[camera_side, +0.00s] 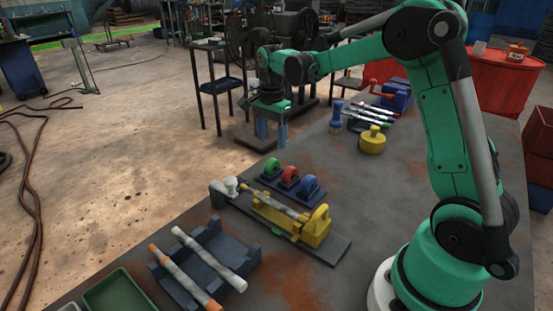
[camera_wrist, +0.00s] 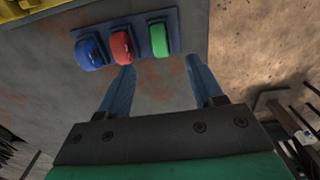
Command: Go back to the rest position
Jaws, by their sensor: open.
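My gripper (camera_side: 271,138) hangs with its blue fingers pointing down, out past the far part of the table's left edge. In the wrist view my gripper (camera_wrist: 158,64) is open, with two blue fingers spread apart and nothing between them. My arm stretches from its base at the right over the table toward the upper left. The table (camera_side: 385,215) is dark grey with rusty patches. Its bare edge also shows beyond the fingers in the wrist view.
A rack holds green, red (camera_side: 289,178) and blue wheels. Beside it stands a yellow fixture (camera_side: 316,230) with a rod. A yellow weight (camera_side: 372,140), a blue piece (camera_side: 336,117) and several rods sit farther back. A green tray (camera_side: 118,293) is front left.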

